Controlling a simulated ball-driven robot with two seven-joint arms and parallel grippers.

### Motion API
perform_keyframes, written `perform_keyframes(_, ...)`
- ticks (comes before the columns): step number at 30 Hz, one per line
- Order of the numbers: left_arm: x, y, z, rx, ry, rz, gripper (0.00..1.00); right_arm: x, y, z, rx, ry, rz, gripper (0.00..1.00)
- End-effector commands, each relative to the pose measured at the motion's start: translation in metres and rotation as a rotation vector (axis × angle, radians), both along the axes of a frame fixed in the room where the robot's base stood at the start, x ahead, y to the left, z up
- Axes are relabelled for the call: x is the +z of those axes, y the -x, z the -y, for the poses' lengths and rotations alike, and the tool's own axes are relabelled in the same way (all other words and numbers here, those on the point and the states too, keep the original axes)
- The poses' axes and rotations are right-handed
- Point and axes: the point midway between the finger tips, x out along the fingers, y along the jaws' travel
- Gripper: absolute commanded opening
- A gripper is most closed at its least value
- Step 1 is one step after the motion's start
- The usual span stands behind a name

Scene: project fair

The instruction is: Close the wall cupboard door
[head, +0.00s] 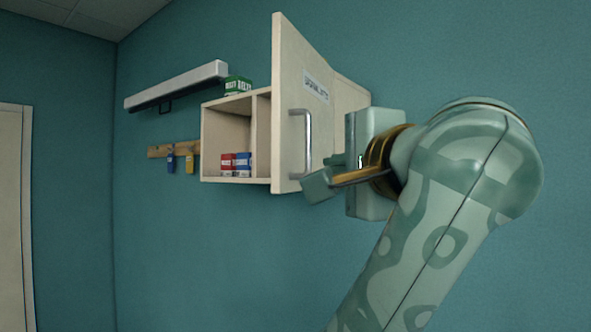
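The wall cupboard (226,145) is pale wood and hangs on the teal wall. Its door (291,70) stands wide open, sticking out from the wall. The door's outer face, with a label (316,86) and a vertical metal bar handle (308,142), faces right. My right gripper (327,174) is on the right of this face, near the handle's lower end. Its two fingers show apart, with nothing seen between them. I cannot tell whether a finger touches the door. My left gripper is out of view.
Red and blue boxes (236,163) stand inside the cupboard, and a green box (238,85) sits on top. A white wall fixture (176,86) and a wooden hook rail (158,151) with hanging tags are to the left. The wall below is bare.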

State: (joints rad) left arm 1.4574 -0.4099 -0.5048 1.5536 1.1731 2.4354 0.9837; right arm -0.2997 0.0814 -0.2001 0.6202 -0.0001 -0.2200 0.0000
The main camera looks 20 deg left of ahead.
Motion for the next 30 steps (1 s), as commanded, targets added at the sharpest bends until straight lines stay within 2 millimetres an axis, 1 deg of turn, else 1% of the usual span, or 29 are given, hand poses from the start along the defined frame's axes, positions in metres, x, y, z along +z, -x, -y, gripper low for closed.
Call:
perform_keyframes(3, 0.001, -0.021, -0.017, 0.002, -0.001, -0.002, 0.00, 0.003, 0.000, 0.000, 0.000, 0.000, 0.000, 0.36)
perform_keyframes(6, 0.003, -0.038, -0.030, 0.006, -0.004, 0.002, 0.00, 0.008, 0.000, 0.000, -0.001, 0.000, 0.001, 0.36)
perform_keyframes(8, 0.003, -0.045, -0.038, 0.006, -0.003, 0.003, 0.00, 0.010, -0.001, -0.001, -0.001, -0.001, 0.002, 0.36)
perform_keyframes(12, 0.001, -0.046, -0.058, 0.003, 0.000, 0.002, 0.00, 0.011, -0.001, -0.001, -0.001, -0.001, 0.002, 0.36)
perform_keyframes(16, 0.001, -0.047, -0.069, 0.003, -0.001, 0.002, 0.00, 0.013, -0.001, -0.002, -0.001, -0.002, 0.003, 0.36)
perform_keyframes(20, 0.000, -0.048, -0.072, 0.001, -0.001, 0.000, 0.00, 0.013, -0.001, -0.002, -0.002, -0.003, 0.002, 0.36)
perform_keyframes(30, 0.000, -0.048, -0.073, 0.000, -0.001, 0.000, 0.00, 0.012, -0.001, -0.002, -0.001, -0.003, 0.002, 0.36)
